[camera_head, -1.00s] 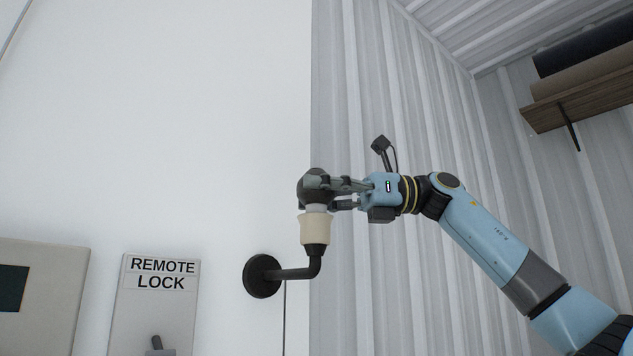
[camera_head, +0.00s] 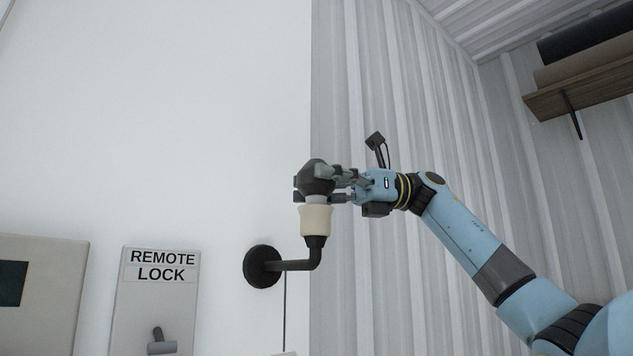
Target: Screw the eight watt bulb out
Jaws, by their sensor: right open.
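The bulb (camera_head: 317,174) has a dark round top and a light neck, and it stands upright in a cream socket (camera_head: 316,219). The socket sits on a black bent arm (camera_head: 298,265) fixed to the white wall by a round black plate (camera_head: 261,267). My right gripper (camera_head: 312,186) comes in from the right and is open, with its fingers around the bulb's lower part. The fingers hide part of the bulb, and I cannot tell whether they touch it. My left gripper is not in view.
A panel labelled REMOTE LOCK (camera_head: 158,300) with a lever is on the wall at lower left. A grey box (camera_head: 55,285) is beside it. The space above the bulb is clear.

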